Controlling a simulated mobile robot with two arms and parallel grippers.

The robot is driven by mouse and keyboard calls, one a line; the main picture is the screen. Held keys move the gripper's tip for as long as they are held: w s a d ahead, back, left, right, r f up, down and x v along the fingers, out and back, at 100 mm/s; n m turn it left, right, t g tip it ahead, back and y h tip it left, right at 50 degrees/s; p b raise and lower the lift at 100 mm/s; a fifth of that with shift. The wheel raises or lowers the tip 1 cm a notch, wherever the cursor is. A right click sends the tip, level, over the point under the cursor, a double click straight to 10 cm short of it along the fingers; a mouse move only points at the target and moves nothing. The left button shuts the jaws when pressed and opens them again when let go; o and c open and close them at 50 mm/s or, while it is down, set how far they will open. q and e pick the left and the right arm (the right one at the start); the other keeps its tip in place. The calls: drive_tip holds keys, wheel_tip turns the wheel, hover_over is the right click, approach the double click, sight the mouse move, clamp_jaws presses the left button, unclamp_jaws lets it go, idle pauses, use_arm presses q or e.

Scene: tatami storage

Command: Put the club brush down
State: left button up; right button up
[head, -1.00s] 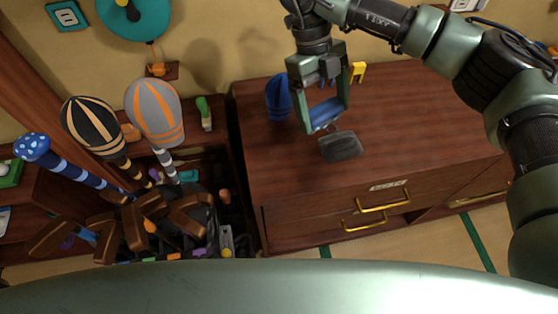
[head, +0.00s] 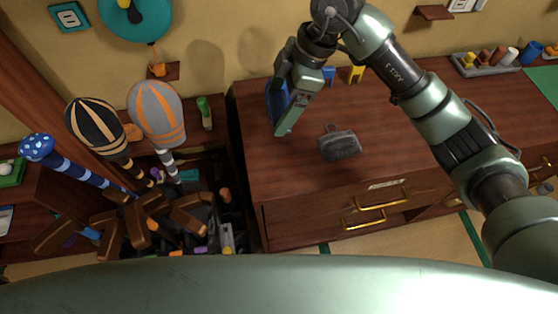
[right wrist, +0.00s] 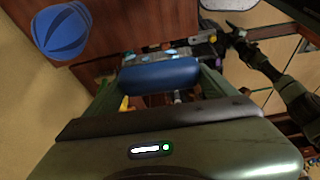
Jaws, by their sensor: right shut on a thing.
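My right gripper (head: 285,125) is low over the left part of the wooden cabinet top (head: 430,120), seen side-on in the head view. In the right wrist view it is shut on a blue, rounded bar-like thing (right wrist: 160,75), which I take for the club brush. In the head view the gripper mostly hides the brush, and I cannot tell whether it touches the cabinet. What looks like my left gripper (right wrist: 238,38) shows small and dark in the right wrist view; its jaws are unclear.
A blue striped headcover (right wrist: 62,30) stands beside the gripper, partly hidden in the head view. A dark grey pouch (head: 339,144) and a yellow stand (head: 356,74) are on the cabinet. Clubs with headcovers (head: 157,113) stand at left. The cabinet top's middle right is clear.

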drive_tip(key=shift+f, duration=0.15)
wheel_tip(320, 180, down, 16)
drive_tip(key=p, duration=0.3)
drive_tip(key=shift+p, duration=0.3)
wheel_tip(320, 180, down, 3)
drive_tip(key=shift+r+p, duration=0.15)
drive_tip(key=shift+p, duration=0.65)
drive_tip(key=shift+f, duration=0.35)
